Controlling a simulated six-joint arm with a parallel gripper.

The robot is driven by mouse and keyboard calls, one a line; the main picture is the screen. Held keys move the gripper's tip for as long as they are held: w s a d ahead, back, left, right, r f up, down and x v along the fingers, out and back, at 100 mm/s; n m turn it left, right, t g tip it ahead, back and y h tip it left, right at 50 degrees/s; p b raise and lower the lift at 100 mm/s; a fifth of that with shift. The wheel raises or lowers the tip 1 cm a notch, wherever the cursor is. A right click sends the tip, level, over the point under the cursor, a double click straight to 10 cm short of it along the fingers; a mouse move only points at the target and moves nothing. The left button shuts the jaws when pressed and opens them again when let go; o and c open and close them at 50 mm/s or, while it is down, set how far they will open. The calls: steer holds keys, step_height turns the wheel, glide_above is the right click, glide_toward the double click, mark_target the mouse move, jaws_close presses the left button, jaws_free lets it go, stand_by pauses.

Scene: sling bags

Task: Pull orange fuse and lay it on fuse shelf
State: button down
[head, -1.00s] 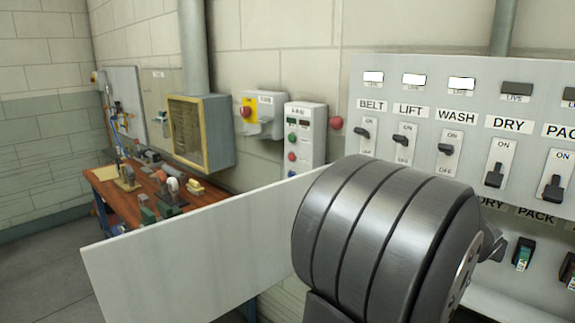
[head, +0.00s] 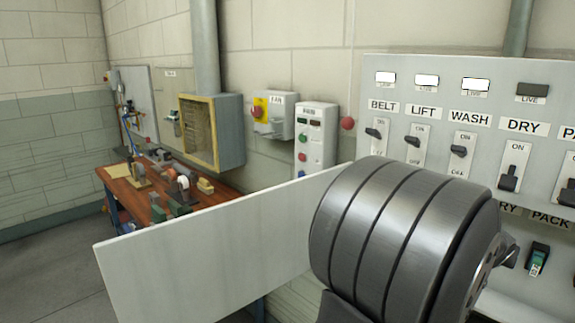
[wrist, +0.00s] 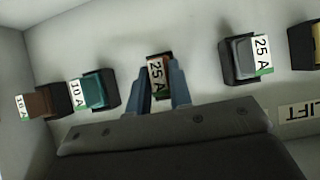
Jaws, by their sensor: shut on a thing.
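In the wrist view, my gripper (wrist: 160,92) has its two blue fingers closed on the sides of an orange-brown fuse (wrist: 157,66) with a white "25 A" label. The fuse lies in line with the other fuses along the pale panel. I cannot tell whether it is still seated in its holder. In the head view my dark arm link covers the gripper and this fuse. A pale ledge (head: 505,306) shows below the panel at lower right; I cannot tell if it is the fuse shelf.
Beside the held fuse are a teal fuse (wrist: 94,90), a brown fuse (wrist: 46,102), a grey fuse (wrist: 240,58) and a yellow fuse (wrist: 317,45). A switch panel (head: 440,80) stands at right. A pale board (head: 200,250) juts out left of my arm.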

steer(key=shift+s+a, duration=1.9)
steer(key=s+a, duration=0.2)
steer(key=shift+s+a, duration=0.4)
steer(key=w+a+f, duration=0.5)
steer(key=f, duration=0.2)
steer(key=w+a+f, duration=0.5)
steer(key=f, duration=0.2)
steer(key=w+a+f, duration=0.5)
steer(key=a+f, duration=0.1)
steer(key=f, duration=0.1)
steer(key=shift+w+f, duration=0.1)
steer(key=shift+w, duration=0.05)
steer(key=shift+f, duration=1.95)
